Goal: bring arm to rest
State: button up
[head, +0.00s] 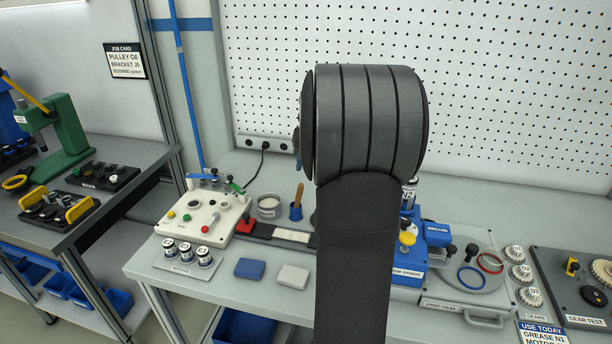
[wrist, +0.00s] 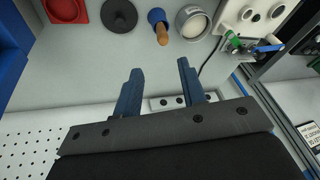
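My gripper (wrist: 159,66) shows in the wrist view with two blue fingers apart and nothing between them. In the head view my own dark arm stands upright in the middle and hides nearly all of the gripper. Only a small bluish bit shows at the left of the arm's round joint. The gripper is raised above the bench, in front of the pegboard, and touches nothing that I can see.
A white fixture board (head: 205,218), a blue cup with a wooden handle (head: 296,211), a blue block (head: 250,268) and a pale block (head: 293,277) stand left of my arm. A grey tray (head: 455,299) and gears (head: 522,273) lie right. The pegboard (head: 510,90) is behind.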

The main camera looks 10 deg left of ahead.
jog(key=shift+v, duration=0.95)
jog(key=shift+f, duration=0.1)
jog(key=x, duration=1.2)
jog(key=shift+w+f, duration=0.1)
jog(key=shift+f, duration=0.2)
notch_tip(320, 180, up, 3)
jog(key=shift+r, duration=0.65)
jog(key=shift+f, duration=0.1)
